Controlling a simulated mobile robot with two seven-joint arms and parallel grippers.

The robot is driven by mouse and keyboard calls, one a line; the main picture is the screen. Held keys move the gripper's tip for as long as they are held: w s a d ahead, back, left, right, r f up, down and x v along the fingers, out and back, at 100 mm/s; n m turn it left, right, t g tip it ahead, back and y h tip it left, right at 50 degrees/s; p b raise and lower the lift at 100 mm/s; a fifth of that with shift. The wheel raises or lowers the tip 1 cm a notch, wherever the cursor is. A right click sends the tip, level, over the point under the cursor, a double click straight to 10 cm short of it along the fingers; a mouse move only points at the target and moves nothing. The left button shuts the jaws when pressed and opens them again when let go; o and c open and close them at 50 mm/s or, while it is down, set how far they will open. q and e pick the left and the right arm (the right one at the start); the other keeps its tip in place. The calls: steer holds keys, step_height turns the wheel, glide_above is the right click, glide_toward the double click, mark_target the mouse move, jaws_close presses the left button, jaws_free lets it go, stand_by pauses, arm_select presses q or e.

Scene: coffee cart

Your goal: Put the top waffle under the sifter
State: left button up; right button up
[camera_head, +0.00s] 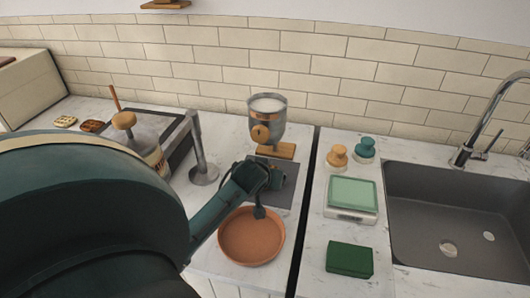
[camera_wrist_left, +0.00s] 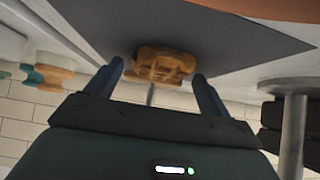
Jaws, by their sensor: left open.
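In the head view my left gripper (camera_head: 265,195) is over the front of the mat (camera_head: 285,190) and hides the waffle. The sifter (camera_head: 268,125), a metal funnel with a wooden knob and base, stands just behind. Two more waffles, one pale (camera_head: 65,121) and one darker (camera_head: 92,126), lie at the back left.
A terracotta plate (camera_head: 251,238) lies in front of the mat. A metal post (camera_head: 200,145) and a glass jar (camera_head: 145,140) stand left. Right of the counter gap are a green scale (camera_head: 353,193), a green block (camera_head: 349,260), two stampers (camera_head: 338,156) and a sink (camera_head: 455,215).

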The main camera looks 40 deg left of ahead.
arm_select(q)
steer(key=v, duration=1.2)
steer(key=shift+r, duration=0.1)
